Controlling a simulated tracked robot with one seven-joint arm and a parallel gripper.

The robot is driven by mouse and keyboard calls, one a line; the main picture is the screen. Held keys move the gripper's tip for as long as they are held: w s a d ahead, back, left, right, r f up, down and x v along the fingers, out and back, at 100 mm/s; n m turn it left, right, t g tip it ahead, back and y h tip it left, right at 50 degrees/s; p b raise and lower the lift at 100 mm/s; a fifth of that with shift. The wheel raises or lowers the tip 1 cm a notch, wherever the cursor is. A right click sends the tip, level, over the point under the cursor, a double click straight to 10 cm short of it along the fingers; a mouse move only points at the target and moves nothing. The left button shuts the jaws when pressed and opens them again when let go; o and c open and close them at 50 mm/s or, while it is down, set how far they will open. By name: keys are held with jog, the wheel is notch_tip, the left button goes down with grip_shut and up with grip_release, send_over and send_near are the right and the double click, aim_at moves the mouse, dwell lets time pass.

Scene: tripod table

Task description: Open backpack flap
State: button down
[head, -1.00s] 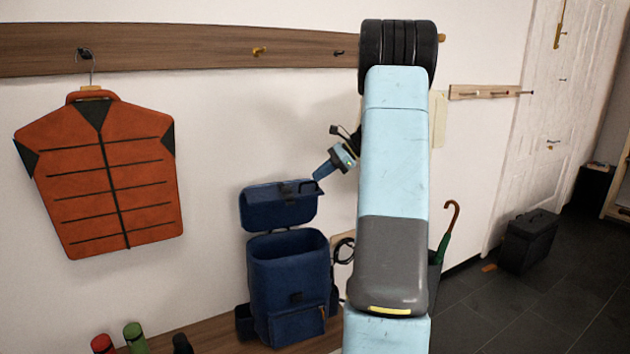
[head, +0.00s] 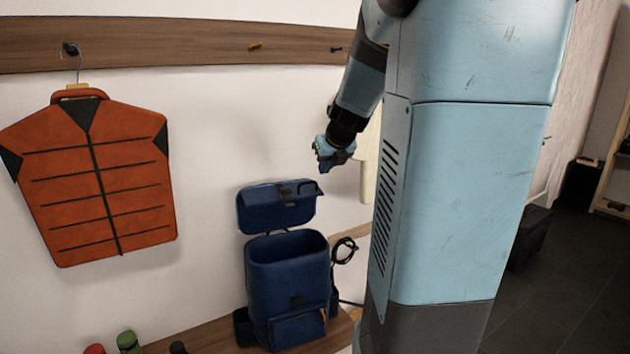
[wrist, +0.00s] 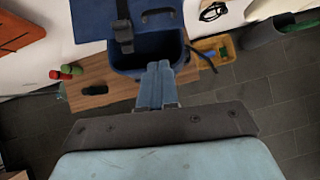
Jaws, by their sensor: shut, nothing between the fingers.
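The blue backpack (head: 287,285) stands on the wooden bench against the wall. Its flap (head: 277,208) is raised at the back, above the open mouth, with a dark strap and buckle on it. My gripper (head: 330,158) is up and to the right of the flap in the head view, apart from it as far as I can tell. In the wrist view my gripper (wrist: 159,72) has its fingers together, with nothing between them, and overlaps the backpack's mouth (wrist: 150,50) in the picture. The flap (wrist: 120,15) shows beyond it there, cut off by the top edge.
An orange vest (head: 95,180) hangs left of the backpack. Red and green bottles (head: 128,342) stand at the lower left. A yellow bin (wrist: 218,50) and a dark green umbrella stand (wrist: 262,32) show right of the backpack in the wrist view.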

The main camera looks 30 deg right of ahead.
jog(key=w+r+x, duration=0.1)
jog(key=w+x, duration=0.1)
jog(key=x, duration=1)
jog(key=shift+w+r+m, duration=0.2)
jog(key=shift+w+m, duration=0.1)
jog(key=shift+d, duration=0.1)
